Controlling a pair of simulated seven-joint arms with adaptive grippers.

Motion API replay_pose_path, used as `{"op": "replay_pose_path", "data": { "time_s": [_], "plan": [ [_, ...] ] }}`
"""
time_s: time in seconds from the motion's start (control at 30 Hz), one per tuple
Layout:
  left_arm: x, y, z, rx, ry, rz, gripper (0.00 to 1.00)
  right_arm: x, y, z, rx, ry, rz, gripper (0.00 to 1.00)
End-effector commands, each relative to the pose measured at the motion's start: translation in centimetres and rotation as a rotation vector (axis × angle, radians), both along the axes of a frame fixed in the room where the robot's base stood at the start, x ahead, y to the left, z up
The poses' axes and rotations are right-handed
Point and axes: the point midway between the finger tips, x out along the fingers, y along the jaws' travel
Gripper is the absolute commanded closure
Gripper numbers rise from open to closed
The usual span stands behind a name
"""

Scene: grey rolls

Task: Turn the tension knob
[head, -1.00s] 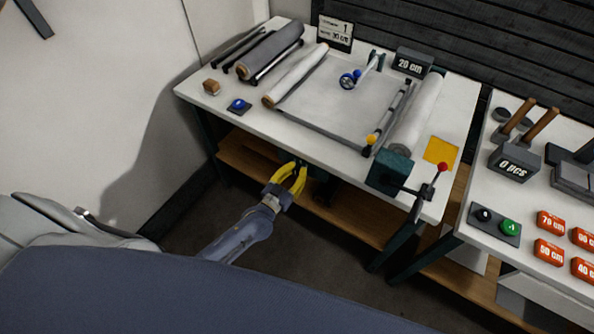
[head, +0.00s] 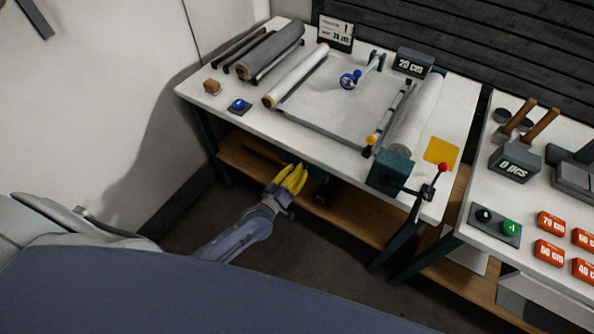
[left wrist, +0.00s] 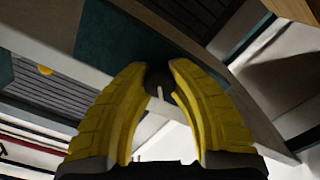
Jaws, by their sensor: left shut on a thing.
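My left gripper (head: 293,178) has yellow fingers and is just below the front edge of the white table in the head view. In the left wrist view, the fingertips (left wrist: 158,82) are closed on the small dark tension knob (left wrist: 159,79), which has a pale line on it. The knob is in front of the underside of the table front. In the head view the fingers hide the knob. My right gripper is not in view.
The white table (head: 222,99) carries rolls, a grey sheet (head: 335,105) and a crank with a red knob (head: 443,167) at its right front. A wooden shelf (head: 250,160) is below. A second table with orange buttons (head: 550,222) stands at right.

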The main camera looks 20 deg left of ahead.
Motion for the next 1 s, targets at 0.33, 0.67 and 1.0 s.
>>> {"op": "replay_pose_path", "data": {
  "time_s": [0.33, 0.67, 1.0],
  "plan": [
    [-0.01, 0.08, 0.01, -0.101, 0.022, 0.001, 1.0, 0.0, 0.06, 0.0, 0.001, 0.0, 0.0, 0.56],
    [0.0, 0.09, 0.0, -0.112, 0.025, 0.001, 1.0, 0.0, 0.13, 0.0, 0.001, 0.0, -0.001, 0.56],
    [0.0, 0.08, -0.01, -0.111, 0.024, 0.001, 0.58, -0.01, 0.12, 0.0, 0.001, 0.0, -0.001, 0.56]
  ]
}}
